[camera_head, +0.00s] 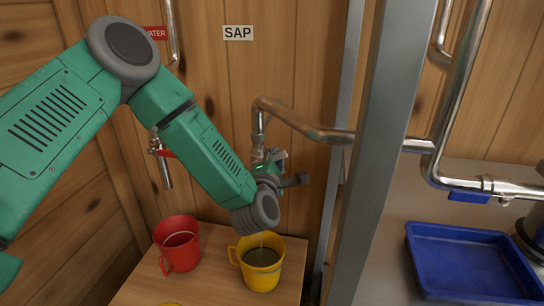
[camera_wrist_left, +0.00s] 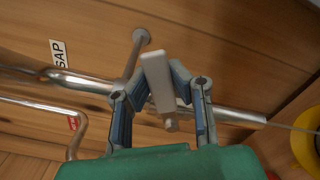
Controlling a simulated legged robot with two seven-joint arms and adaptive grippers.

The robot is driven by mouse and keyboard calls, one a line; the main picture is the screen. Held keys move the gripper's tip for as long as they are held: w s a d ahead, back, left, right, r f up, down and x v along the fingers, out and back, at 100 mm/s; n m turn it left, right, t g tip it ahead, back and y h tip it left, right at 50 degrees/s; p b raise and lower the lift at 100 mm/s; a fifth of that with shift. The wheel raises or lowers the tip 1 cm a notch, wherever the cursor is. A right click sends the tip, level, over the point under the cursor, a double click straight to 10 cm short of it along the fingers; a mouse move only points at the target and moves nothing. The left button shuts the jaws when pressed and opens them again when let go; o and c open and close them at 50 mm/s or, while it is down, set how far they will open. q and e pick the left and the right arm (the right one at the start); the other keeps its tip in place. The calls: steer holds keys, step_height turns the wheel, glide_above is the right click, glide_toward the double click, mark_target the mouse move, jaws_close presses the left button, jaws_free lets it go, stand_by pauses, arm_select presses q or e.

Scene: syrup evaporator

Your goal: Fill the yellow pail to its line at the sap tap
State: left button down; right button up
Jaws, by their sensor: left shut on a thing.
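The yellow pail (camera_head: 262,280) stands upright on a small wooden table below the sap tap, with dark liquid inside. Its edge also shows in the left wrist view (camera_wrist_left: 303,146). A thin stream runs from the tap's spout (camera_wrist_left: 245,117) towards the pail. I cannot make out the fill line or the exact level against it. My left gripper (camera_head: 272,165) is at the sap tap, under the SAP sign (camera_head: 238,33). In the left wrist view its fingers (camera_wrist_left: 161,72) are shut on the pale tap handle (camera_wrist_left: 160,88). My right gripper is not in view.
A red pail (camera_head: 178,254) stands left of the yellow one on the wooden table (camera_head: 216,275). A water tap (camera_head: 163,165) with a red lever is on the wall at left. A metal post (camera_head: 384,150) stands right of the table, with a blue tray (camera_head: 425,232) beyond it.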

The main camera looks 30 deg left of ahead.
arm_select(q)
steer(key=shift+d+f+m+b, duration=0.15)
steer(key=shift+d+f+m, duration=0.1)
steer(key=shift+f+m, duration=0.6)
steer(key=shift+d+f+m+b, duration=0.15)
steer(key=shift+d+f+m, duration=0.2)
steer(key=shift+m, duration=0.8)
steer(key=shift+d+f+m+b, duration=0.15)
steer(key=shift+f+m, duration=0.55)
steer(key=shift+m, duration=0.3)
steer(key=shift+f, duration=0.1)
steer(key=c, duration=1.4)
jaws_free()
steer(key=shift+d, duration=0.1)
steer(key=v, duration=1.2)
steer(key=shift+d, duration=0.2)
steer(key=shift+a, duration=0.25)
